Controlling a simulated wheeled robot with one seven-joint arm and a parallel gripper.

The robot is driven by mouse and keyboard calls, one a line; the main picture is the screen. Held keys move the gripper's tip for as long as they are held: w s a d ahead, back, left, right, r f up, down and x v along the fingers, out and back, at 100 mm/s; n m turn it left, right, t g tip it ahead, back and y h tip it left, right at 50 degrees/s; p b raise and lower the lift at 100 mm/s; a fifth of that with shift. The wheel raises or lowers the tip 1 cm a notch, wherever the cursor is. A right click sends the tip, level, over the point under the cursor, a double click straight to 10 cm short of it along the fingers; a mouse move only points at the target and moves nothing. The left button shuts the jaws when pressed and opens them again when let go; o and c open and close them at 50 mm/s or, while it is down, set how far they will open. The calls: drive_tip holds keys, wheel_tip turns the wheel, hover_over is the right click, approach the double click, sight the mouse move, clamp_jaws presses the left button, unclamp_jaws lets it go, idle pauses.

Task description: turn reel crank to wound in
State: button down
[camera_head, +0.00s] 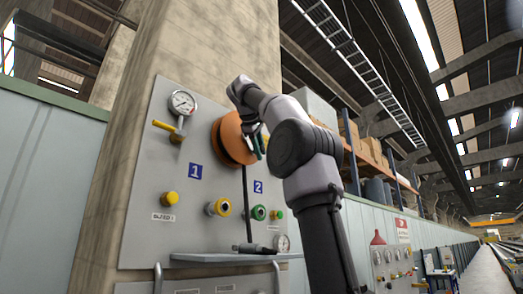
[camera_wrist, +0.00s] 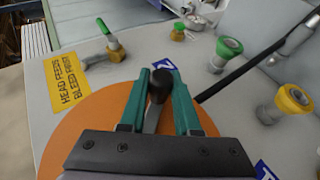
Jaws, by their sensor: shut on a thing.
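The orange reel (camera_head: 230,139) is mounted on the upper part of a grey panel, and its disc also fills the lower middle of the wrist view (camera_wrist: 88,128). My gripper (camera_head: 259,141) is at the reel's right side in the head view. In the wrist view, my gripper's green fingers (camera_wrist: 160,92) stand on either side of the dark knob of the reel crank (camera_wrist: 160,84) and are shut on it. Part of the crank arm shows below the knob. The reel's centre is hidden behind my gripper. A black hose (camera_head: 246,205) hangs down from the reel.
The grey panel (camera_head: 150,195) carries a pressure gauge (camera_head: 183,102), a yellow lever valve (camera_head: 168,128) left of the reel, and yellow and green knobs below. A narrow shelf (camera_head: 220,257) juts out under them. A yellow label (camera_wrist: 67,82) shows in the wrist view.

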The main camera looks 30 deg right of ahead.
sight(251, 150)
drive_tip(key=shift+s+a+f, duration=0.25)
drive_tip(key=shift+a, duration=0.4)
drive_tip(key=shift+s+a+f, duration=0.2)
drive_tip(key=shift+a+f, duration=0.1)
drive_tip(key=shift+a, duration=0.35)
drive_tip(key=shift+s+a+f, duration=0.25)
drive_tip(key=shift+a, duration=0.55)
drive_tip(key=c, duration=0.6)
unclamp_jaws()
drive_tip(key=shift+s+a, duration=0.1)
drive_tip(key=shift+a, duration=0.05)
drive_tip(key=shift+c, duration=0.2)
drive_tip(key=v, duration=1)
drive_tip(key=shift+s+a+r, duration=0.2)
drive_tip(key=shift+s, duration=0.05)
drive_tip(key=shift+f, duration=0.1)
